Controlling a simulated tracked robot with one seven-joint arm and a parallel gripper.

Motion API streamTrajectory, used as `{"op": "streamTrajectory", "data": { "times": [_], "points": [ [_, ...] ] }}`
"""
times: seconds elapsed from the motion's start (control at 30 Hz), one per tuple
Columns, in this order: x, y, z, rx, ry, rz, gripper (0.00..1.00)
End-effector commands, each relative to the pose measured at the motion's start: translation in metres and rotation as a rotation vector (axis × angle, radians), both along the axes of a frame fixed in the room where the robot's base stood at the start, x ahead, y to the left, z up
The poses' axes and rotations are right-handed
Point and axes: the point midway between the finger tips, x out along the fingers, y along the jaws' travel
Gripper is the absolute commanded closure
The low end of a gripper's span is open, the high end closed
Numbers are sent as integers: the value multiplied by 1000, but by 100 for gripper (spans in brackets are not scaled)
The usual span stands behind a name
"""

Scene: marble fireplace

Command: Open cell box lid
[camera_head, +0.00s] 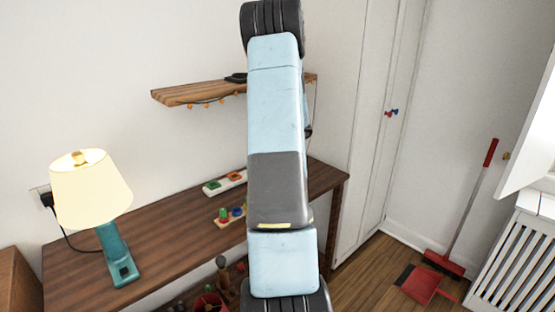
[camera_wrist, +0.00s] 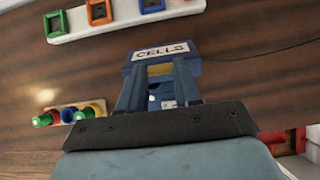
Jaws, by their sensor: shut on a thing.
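The blue cell box (camera_wrist: 218,78), with a white label reading "CELLS", sits on the dark wooden desk in the wrist view. The labelled blue part (camera_wrist: 190,50), which looks like the lid, is at my fingertips. My gripper (camera_wrist: 158,70) is shut on this part, with one finger at each side. Something yellow and some pale, small shapes show between the fingers. The fingers and wrist cover much of the box, so I cannot tell how far the lid is raised. In the head view my arm hides the box and the gripper.
On the desk (camera_head: 165,235) are a lamp (camera_head: 92,195), a white strip with coloured square frames (camera_head: 226,183) and a small wooden holder with coloured pegs (camera_wrist: 75,113). A wooden shelf (camera_head: 200,90) hangs above. A red dustpan (camera_head: 420,284) lies on the floor.

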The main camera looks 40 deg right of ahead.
Motion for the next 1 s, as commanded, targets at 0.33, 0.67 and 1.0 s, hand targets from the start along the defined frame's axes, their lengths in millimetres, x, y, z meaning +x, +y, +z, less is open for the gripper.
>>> {"op": "streamTrajectory", "data": {
  "times": [0.33,0.67,1.0],
  "points": [
    [0,-1,0,0,0,-1,100],
    [0,-1,0,0,0,-1,58],
    [0,-1,0,0,0,-1,40]
  ]
}}
